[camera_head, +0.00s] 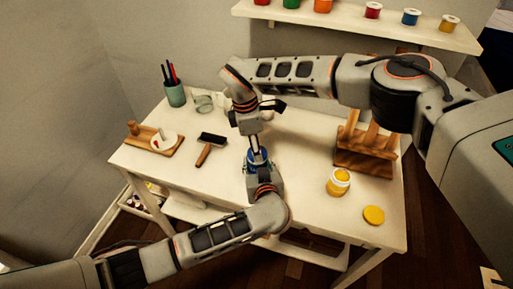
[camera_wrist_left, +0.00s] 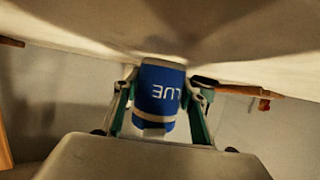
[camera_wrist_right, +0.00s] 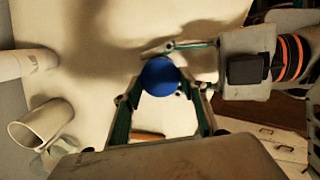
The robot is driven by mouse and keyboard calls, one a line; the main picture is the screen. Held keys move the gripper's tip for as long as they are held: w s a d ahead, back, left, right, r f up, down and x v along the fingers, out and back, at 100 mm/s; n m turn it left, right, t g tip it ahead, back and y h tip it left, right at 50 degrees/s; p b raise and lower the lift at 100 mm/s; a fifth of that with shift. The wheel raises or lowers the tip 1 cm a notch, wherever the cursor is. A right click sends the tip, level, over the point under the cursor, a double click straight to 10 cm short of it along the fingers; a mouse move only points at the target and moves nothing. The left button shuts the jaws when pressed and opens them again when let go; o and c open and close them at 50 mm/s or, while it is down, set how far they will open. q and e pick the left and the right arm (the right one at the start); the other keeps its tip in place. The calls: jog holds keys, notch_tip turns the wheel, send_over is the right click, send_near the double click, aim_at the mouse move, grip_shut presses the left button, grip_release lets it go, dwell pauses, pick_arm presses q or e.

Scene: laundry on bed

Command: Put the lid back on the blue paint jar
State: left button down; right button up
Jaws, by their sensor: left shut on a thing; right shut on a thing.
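The blue paint jar (camera_head: 258,158) is near the middle of the white table in the head view. My left gripper (camera_head: 259,168) is shut around its sides; in the left wrist view the jar (camera_wrist_left: 160,95) shows upside-down lettering between the fingers. My right gripper (camera_head: 254,145) points down from above, directly over the jar. In the right wrist view its fingers are shut on a round blue lid (camera_wrist_right: 159,77), beside the tips of my left gripper. I cannot tell whether the lid touches or sits on the jar, as the grippers hide the contact.
A yellow jar (camera_head: 338,186), a yellow disc (camera_head: 373,215) and a wooden rack (camera_head: 365,158) stand to the right. A dark-headed brush (camera_head: 211,141), a wooden board (camera_head: 139,134) and a pen cup (camera_head: 175,95) are to the left. The table's front right is partly clear.

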jog(key=m, duration=0.3)
jog(key=o, duration=0.7)
jog(key=shift+r, duration=2.25)
jog(key=shift+c, duration=0.2)
